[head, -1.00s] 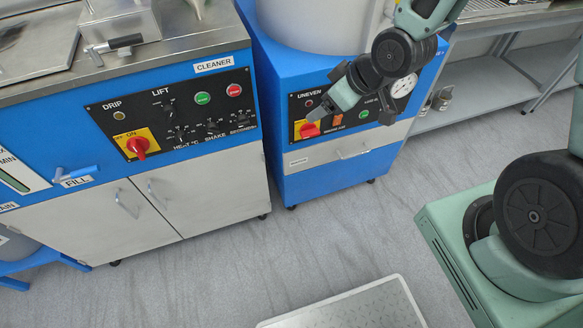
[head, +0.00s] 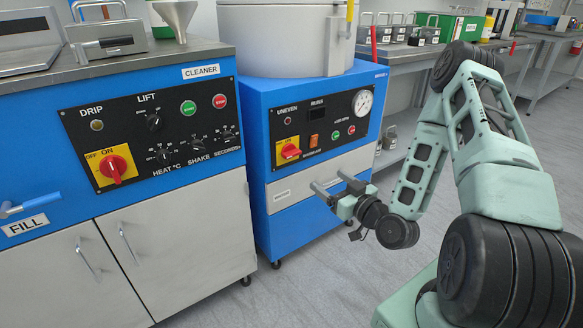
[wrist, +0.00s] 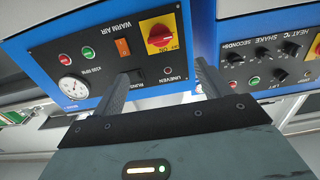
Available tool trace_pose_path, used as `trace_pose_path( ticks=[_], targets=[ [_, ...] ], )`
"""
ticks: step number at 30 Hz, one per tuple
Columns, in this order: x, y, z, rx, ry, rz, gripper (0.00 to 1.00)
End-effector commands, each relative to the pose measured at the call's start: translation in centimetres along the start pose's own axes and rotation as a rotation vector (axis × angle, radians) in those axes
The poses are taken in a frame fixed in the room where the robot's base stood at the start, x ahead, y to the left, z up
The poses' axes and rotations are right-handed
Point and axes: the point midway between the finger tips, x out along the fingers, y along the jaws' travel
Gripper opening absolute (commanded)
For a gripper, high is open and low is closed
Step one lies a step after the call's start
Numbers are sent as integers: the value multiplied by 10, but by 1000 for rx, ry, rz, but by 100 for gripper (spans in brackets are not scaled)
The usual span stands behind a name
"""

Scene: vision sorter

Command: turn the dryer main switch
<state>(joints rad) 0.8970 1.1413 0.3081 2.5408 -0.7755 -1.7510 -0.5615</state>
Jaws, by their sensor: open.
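The dryer main switch (head: 290,150) is a red knob on a yellow plate at the left of the dryer's black panel (head: 325,128). The exact angle of its handle is hard to read. In the wrist view, which is upside down, the switch (wrist: 159,37) shows unobstructed beyond the fingers. My gripper (head: 330,181) is open and empty. In the head view it appears below and right of the switch, in front of the dryer's grey lower front, its fingers toward the machine. In the wrist view my gripper (wrist: 165,70) has nothing between its fingers.
The cleaner's panel (head: 155,135), with a similar red switch (head: 115,168), is on the left. A gauge (head: 362,102) and small buttons lie right of the dryer switch. The grey drum (head: 290,40) stands on top. A bench (head: 400,55) stands behind on the right.

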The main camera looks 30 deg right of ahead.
Motion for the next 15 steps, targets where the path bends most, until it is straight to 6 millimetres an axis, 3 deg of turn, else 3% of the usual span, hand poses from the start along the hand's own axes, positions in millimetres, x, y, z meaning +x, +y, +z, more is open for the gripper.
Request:
trace_pose_path(
  ticks=[15],
  targets=[
    [104, -1, 0, -1, 2, -2, 76]
  ],
)
